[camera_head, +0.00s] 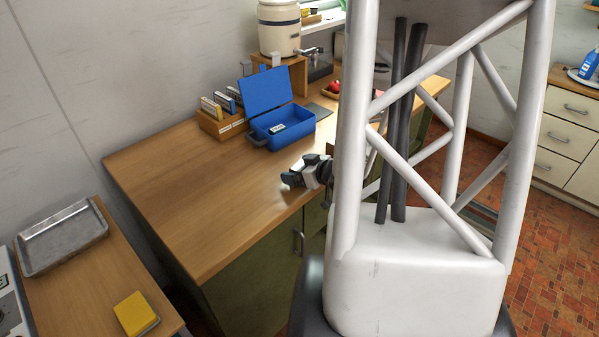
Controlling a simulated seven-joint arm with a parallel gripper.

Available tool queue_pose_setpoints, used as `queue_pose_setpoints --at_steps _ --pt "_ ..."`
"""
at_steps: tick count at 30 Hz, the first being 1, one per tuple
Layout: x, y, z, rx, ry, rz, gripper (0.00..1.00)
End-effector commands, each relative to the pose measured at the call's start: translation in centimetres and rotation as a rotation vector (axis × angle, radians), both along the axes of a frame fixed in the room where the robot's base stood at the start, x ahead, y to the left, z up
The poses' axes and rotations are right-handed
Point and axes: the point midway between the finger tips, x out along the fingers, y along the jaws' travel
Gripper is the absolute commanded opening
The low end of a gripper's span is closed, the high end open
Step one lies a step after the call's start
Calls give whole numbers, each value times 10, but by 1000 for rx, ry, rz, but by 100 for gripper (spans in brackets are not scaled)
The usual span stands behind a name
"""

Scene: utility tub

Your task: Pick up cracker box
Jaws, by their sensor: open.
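I cannot make out a cracker box for certain in the head view; the white lattice column in front hides part of the counter. A small brown piece (331,148) shows beside the column, just behind my arm, too little of it to name. My gripper (289,180) is at the front edge of the wooden counter (190,180), pointing left over it. It is open, with nothing seen between its fingers.
An open blue toolbox (283,125), a wooden holder (220,124) with small packets and a large crock (279,28) stand at the back. The counter's left part is clear.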

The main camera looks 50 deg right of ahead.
Motion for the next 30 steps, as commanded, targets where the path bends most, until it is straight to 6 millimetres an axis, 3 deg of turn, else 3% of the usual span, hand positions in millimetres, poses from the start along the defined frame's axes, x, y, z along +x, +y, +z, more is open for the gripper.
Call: queue_pose_setpoints --at_steps 6,24,30 --pt "11 2 -5 0 1 1 94" --pt "11 2 -5 0 0 0 94" --pt "11 2 -5 0 0 0 63"
